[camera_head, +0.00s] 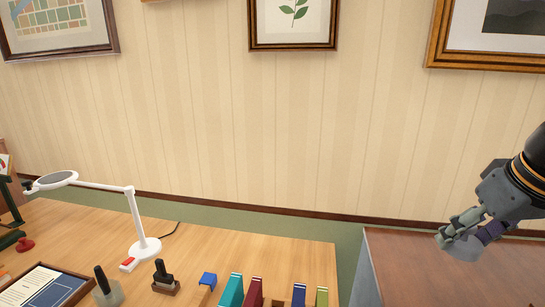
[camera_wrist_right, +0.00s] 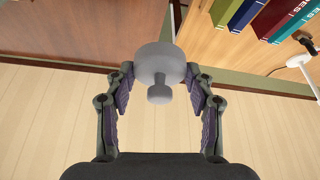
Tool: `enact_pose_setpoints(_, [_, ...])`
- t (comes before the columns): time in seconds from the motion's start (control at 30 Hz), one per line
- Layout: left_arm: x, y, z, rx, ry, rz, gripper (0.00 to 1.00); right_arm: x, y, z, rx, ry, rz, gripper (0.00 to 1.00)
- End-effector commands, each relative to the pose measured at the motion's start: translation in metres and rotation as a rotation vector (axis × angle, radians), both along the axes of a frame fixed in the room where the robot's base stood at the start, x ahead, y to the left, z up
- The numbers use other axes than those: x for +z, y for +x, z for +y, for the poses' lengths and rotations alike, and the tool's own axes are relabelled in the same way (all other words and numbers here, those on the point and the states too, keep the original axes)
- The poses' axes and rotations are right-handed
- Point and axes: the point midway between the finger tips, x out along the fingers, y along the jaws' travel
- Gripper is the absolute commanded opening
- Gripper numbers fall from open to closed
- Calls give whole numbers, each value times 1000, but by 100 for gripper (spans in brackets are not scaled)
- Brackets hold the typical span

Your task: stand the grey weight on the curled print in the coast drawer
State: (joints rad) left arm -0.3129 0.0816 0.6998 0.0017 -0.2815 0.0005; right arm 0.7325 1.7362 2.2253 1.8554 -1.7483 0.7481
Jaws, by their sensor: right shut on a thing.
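The grey weight (camera_wrist_right: 160,62) is a round disc with a small knob; in the right wrist view it sits between the two fingers of my right gripper (camera_wrist_right: 160,85). My right gripper (camera_head: 468,226) is shut on it, and in the head view the weight (camera_head: 460,247) shows below the fingers, over a reddish-brown top at the right. I cannot tell how high above that top it is. The coast drawer and the curled print cannot be made out in either view. My left gripper is not in view.
The reddish-brown top (camera_head: 425,275) looks bare around the weight. A gap separates it from the wooden desk (camera_head: 200,240), which holds a white lamp (camera_head: 145,246), stamps, several upright books (camera_head: 231,290) and a framed board (camera_head: 42,287). Framed pictures hang on the striped wall.

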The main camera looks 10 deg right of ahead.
Motion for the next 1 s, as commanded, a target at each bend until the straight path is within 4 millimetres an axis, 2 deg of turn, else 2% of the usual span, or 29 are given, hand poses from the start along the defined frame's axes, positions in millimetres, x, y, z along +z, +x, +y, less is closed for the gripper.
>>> enact_pose_setpoints(0.03, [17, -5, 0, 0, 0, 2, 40, 20, 0, 0, 0, 0, -1, 2])
enact_pose_setpoints(0.23, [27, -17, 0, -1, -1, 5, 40, 33, 0, 0, 0, 0, -1, 2])
enact_pose_setpoints(0.87, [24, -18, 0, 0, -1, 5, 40, 31, 0, 0, -2, 0, -1, 2])
enact_pose_setpoints(1.0, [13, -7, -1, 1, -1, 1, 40, 17, 1, -8, -57, 3, -1, 2])
